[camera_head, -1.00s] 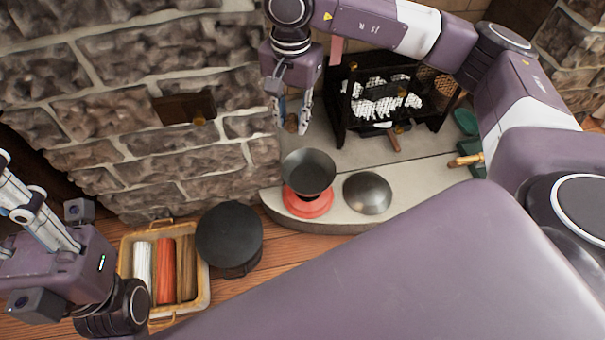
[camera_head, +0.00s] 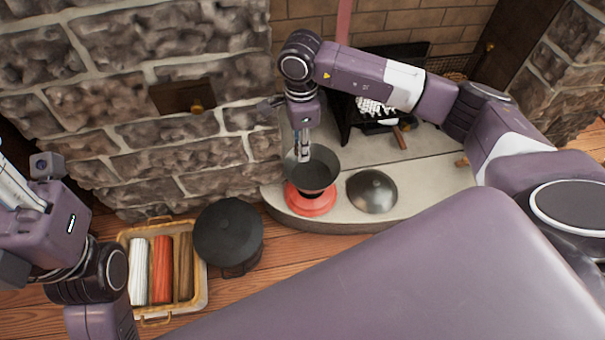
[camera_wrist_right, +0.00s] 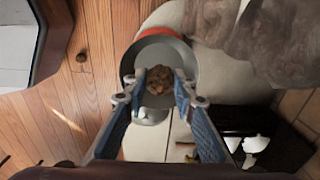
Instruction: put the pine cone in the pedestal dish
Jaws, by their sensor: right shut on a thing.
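The pedestal dish (camera_head: 322,177) is a dark grey bowl on a red base, standing on the pale hearth ledge. My right gripper (camera_head: 303,158) is over the dish's left back part, pointing down, its tips at about the rim in the head view. In the right wrist view the brown pine cone (camera_wrist_right: 159,80) is between the two fingertips, with the dish (camera_wrist_right: 185,57) behind it. The right gripper is shut on the pine cone. In the head view I cannot make out the cone. My left gripper's fingers (camera_head: 18,190) are at the left edge, partly cut off.
A domed grey lid (camera_head: 372,191) lies right of the dish on the ledge. A black round pot (camera_head: 229,232) and a tray (camera_head: 202,297) of coloured rolls stand on the wooden floor. The stone wall (camera_head: 130,110) rises behind. A fireplace grate (camera_head: 345,125) is at the back.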

